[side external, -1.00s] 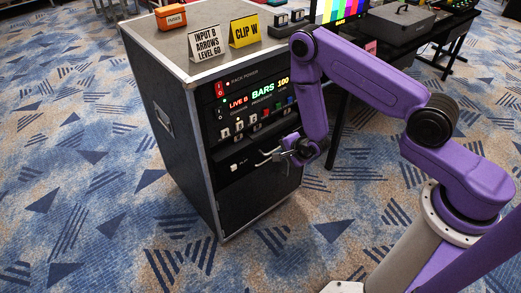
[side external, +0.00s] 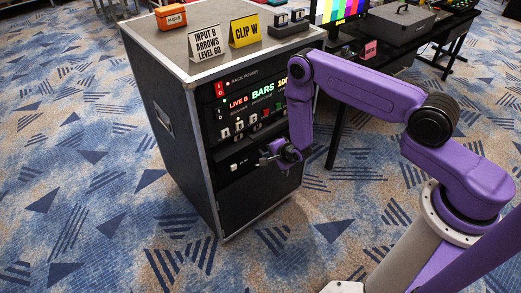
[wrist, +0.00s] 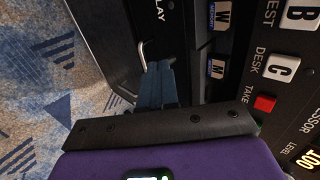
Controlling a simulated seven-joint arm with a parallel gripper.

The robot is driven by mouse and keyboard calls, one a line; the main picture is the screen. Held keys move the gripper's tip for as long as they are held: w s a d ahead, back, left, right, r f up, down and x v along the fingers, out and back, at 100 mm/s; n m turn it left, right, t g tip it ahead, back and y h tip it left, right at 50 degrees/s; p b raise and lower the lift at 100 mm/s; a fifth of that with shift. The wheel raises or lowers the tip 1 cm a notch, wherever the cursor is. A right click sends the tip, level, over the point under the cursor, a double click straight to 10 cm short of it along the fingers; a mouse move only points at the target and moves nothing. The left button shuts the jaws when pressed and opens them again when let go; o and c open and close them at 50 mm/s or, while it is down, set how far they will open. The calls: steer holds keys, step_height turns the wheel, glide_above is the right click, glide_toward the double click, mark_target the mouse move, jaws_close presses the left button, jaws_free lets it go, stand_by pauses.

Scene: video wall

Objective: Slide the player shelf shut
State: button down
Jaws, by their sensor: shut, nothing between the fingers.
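The player shelf (side external: 238,165) is the black panel marked PLAY, low in the front of the rack case. Its front also shows in the wrist view, with a thin silver handle (wrist: 142,52) on it. My gripper (side external: 266,155) is at the front of the shelf, over its right part, and covers much of it in the side view. In the wrist view my two blue-grey fingertips (wrist: 159,70) are together, empty, and right beside the handle. I cannot tell whether they touch it. Whether the shelf is fully flush is hidden by my gripper.
Above the shelf are lit displays and rows of switches (side external: 245,125), close to my wrist. The case top (side external: 190,65) holds a yellow CLIP W card (side external: 244,31), a white card (side external: 206,44) and an orange box (side external: 171,17). A black table stands behind at right.

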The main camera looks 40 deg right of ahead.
mark_target(249, 143)
steer(key=w, duration=0.4)
steer(key=shift+f, duration=0.25)
steer(key=shift+w, duration=0.3)
steer(key=shift+w, duration=2.5)
steer(key=shift+r, duration=0.1)
steer(key=shift+s, duration=0.1)
